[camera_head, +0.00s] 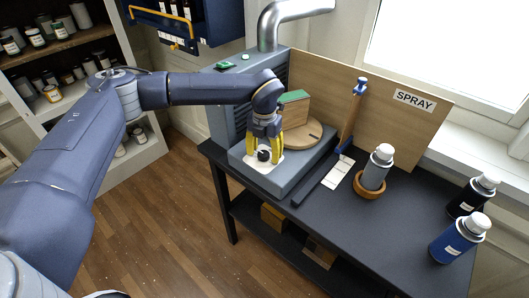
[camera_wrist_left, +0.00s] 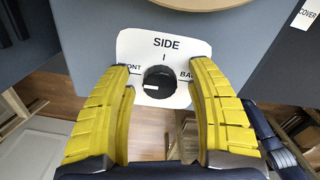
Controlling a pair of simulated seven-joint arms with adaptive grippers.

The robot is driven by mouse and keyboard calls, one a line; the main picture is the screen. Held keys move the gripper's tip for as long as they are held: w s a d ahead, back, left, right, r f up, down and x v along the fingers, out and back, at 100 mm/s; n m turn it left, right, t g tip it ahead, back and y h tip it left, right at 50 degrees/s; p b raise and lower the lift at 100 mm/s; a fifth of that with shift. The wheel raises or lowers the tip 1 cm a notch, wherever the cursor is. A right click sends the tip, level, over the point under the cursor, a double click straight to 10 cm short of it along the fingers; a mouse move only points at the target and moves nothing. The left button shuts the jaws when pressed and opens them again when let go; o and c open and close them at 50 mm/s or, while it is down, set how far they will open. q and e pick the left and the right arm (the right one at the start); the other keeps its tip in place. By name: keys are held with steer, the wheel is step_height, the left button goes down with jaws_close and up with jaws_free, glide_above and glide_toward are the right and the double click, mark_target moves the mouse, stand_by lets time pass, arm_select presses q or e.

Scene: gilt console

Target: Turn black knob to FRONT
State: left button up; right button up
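The black knob (camera_wrist_left: 165,78) sits on a white plate (camera_wrist_left: 190,47) marked SIDE at the top, FRONT at the left and BACK at the right, the side words partly covered by my fingers. A short white mark shows on the knob's left part, lying roughly level in the picture. In the head view the knob (camera_head: 264,156) is at the front of the grey console. My left gripper (camera_wrist_left: 160,66) is open, its yellow fingers on either side of the knob with gaps to both. It also shows in the head view (camera_head: 264,158). My right gripper is out of view.
A round wooden disc (camera_head: 300,134) with a green-topped block (camera_head: 293,108) is behind the knob. A grey bottle (camera_head: 374,173) stands in a tan ring; a blue bottle (camera_head: 454,244) and a black bottle (camera_head: 468,200) stand farther right.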

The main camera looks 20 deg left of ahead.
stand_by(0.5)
arm_select(q)
steer(key=m, duration=0.4)
steer(key=shift+s+m, duration=0.1)
steer(key=shift+m, duration=0.2)
steer(key=m, duration=0.4)
steer(key=shift+d+m, duration=0.15)
steer(key=shift+m, duration=0.15)
steer(key=m, duration=0.4)
steer(key=shift+s, duration=0.15)
steer(key=m, duration=0.4)
steer(key=shift+s+m, duration=0.1)
steer(key=shift+m, duration=0.2)
step_height(320, 180, up, 18)
step_height(320, 180, up, 11)
steer(key=g+h, duration=0.1)
steer(key=h, duration=0.6)
glide_above(265, 154)
steer(key=w+d, duration=0.1)
steer(key=d, duration=0.3)
steer(key=shift+w+r, duration=0.1)
steer(key=shift+r, duration=1.1)
